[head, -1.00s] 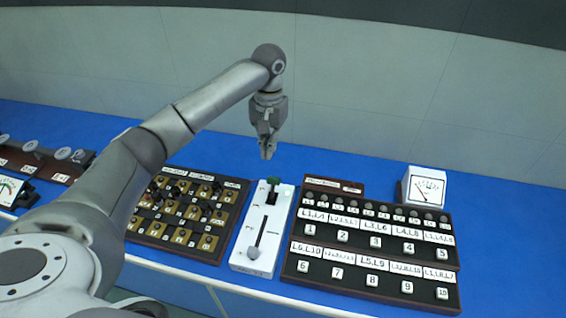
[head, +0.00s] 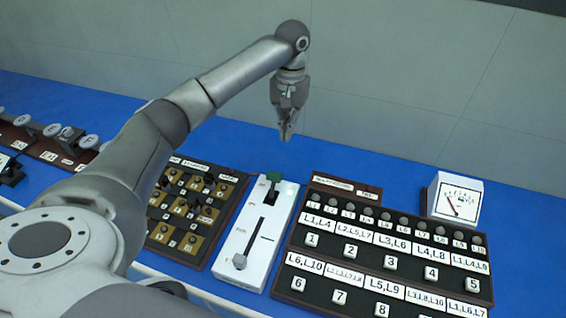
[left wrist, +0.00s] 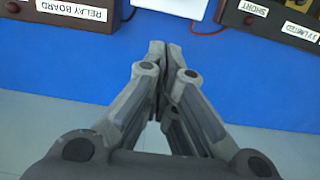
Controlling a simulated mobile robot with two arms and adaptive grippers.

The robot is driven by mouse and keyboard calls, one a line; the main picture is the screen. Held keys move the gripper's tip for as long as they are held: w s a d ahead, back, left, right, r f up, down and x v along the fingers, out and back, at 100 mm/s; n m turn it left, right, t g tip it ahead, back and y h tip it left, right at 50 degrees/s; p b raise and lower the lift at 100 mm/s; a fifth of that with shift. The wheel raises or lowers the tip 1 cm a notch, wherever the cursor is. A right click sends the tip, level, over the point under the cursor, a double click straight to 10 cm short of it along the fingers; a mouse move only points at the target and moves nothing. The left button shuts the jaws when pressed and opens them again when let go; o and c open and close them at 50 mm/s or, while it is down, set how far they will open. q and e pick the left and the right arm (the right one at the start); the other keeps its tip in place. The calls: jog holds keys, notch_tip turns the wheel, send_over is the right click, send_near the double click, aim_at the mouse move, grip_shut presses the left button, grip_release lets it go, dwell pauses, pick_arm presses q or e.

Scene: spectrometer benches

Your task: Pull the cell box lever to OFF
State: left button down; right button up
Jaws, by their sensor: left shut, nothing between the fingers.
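The white cell box (head: 258,247) lies on the blue bench in the head view, with a long dark slot down its top. A lever with a grey knob (head: 240,261) stands at the slot's near end. A green knob (head: 273,179) sits at the box's far end. My left gripper (head: 287,136) is shut and empty, in the air above and beyond the far end of the box, apart from it. In the left wrist view its fingertips (left wrist: 163,46) are together over bare blue bench, with a white edge (left wrist: 176,6) at the top. My right gripper is not in view.
A dark board with numbered white buttons (head: 395,305) stands close to the box's right. A board with brass plates and black knobs (head: 190,222) stands to its left. A white meter (head: 456,197) is at the back right. Bare blue bench (head: 240,140) lies behind the box.

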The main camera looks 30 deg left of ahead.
aim_at(273, 185)
pick_arm(q)
jog(key=shift+s, duration=0.1)
jog(key=s+f+p, duration=0.1)
jog(key=f, duration=0.1)
jog(key=s+f+p, duration=0.2)
jog(key=f, duration=0.1)
jog(key=s+d+f+p, duration=0.1)
jog(key=f, duration=0.2)
jog(key=shift+s+p, duration=0.15)
jog(key=shift+p, duration=0.2)
jog(key=shift+f, duration=0.1)
dwell(0.3)
